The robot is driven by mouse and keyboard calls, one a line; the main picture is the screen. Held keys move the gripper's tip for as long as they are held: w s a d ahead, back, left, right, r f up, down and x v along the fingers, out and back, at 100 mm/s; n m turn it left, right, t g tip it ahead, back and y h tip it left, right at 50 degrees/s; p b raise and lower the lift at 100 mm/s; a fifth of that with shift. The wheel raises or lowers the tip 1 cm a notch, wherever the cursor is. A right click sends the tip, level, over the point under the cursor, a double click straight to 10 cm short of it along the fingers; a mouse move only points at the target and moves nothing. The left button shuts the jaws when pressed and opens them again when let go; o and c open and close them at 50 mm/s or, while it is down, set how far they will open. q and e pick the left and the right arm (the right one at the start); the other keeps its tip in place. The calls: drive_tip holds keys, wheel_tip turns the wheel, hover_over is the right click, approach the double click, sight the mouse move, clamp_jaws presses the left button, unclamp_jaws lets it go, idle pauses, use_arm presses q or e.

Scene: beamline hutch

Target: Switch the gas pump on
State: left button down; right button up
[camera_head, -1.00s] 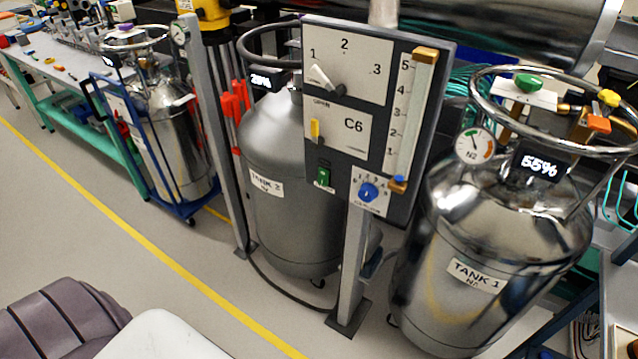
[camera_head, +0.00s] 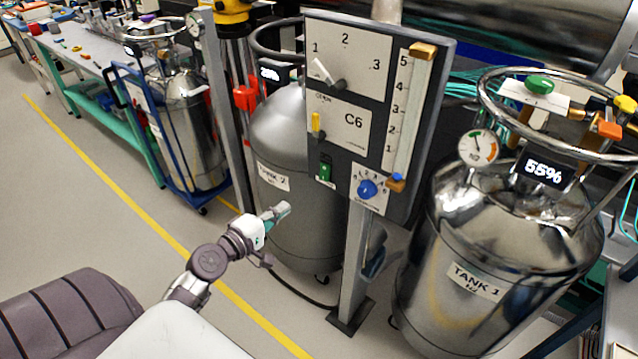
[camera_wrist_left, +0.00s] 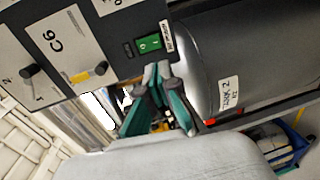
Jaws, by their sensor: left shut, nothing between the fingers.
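A green rocker switch (camera_head: 325,172) sits low on the left of a grey control panel (camera_head: 428,150). It also shows in the left wrist view (camera_wrist_left: 149,44), with a small label beside it that is too blurred to read. My left gripper (camera_head: 281,210) is shut and empty. It is below and to the left of the switch in the head view, in front of the Tank 2 cylinder. In the left wrist view its closed fingertips (camera_wrist_left: 157,68) appear just below the switch; I cannot see any contact. My right gripper is in neither view.
The panel also has a 1-2-3 rotary lever (camera_head: 328,76), a yellow lever (camera_head: 316,123), a blue knob (camera_head: 368,189) and a slider (camera_head: 397,183). Tank 2 (camera_head: 300,235) stands behind, Tank 1 (camera_head: 490,310) to the right. Open floor lies left.

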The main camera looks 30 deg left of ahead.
use_arm(q)
drive_tip(key=shift+r, duration=0.2)
drive_tip(key=shift+w, duration=0.1)
drive_tip(key=p, duration=0.2)
approach(323, 178)
drive_tip(key=w, duration=0.5)
drive_tip(key=w+f, duration=0.1)
drive_tip(key=w, duration=0.1)
drive_tip(key=shift+w+d, duration=0.15)
drive_tip(key=shift+d, duration=0.1)
